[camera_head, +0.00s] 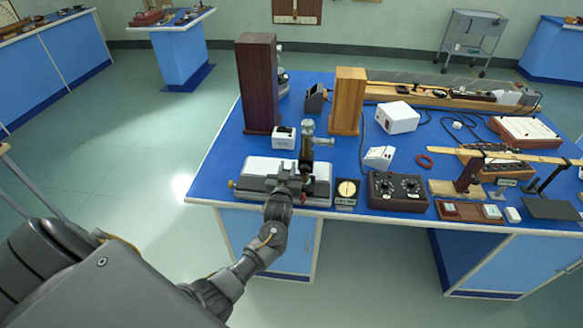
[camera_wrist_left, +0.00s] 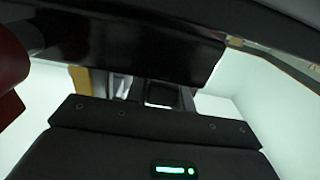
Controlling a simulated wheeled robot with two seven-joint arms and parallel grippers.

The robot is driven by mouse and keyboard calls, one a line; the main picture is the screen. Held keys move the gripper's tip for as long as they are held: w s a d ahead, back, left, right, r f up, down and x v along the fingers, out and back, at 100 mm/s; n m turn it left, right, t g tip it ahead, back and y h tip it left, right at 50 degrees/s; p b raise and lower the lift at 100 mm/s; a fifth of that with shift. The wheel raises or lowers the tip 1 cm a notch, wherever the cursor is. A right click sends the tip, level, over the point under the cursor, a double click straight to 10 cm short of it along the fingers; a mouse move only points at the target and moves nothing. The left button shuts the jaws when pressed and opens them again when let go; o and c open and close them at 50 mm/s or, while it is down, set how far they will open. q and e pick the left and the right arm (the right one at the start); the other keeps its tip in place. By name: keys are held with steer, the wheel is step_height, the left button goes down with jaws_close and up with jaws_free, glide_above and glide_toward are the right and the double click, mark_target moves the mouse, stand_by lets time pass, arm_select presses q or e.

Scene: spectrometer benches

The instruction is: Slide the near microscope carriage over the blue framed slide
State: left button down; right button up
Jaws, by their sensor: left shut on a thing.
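The near microscope (camera_head: 307,150), grey and upright with an eyepiece arm to the right, stands on a low white and dark base (camera_head: 258,168) at the bench's near left edge. My left gripper (camera_head: 289,186) reaches in from the front and is shut on the carriage at the microscope's foot; its fingertips are hard to make out. In the left wrist view a dark bar (camera_wrist_left: 140,55) crosses close in front of the gripper body. I cannot make out the blue framed slide in either view. My right gripper is not in view.
A black-framed cream dial (camera_head: 346,190) and a black knob box (camera_head: 397,191) stand right of the base. A white box (camera_head: 284,137), a dark wooden block (camera_head: 257,85) and a lighter one (camera_head: 349,100) stand behind. Bare blue bench top (camera_head: 222,150) lies to the left.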

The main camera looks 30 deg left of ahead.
arm_select(q)
steer(key=c, duration=1.2)
jaws_free()
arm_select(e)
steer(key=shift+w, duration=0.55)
arm_select(q)
steer(key=shift+s+d, duration=0.1)
steer(key=shift+s, duration=0.1)
steer(key=b+v, duration=0.2)
steer(key=v, duration=0.8)
steer(key=shift+s, duration=0.2)
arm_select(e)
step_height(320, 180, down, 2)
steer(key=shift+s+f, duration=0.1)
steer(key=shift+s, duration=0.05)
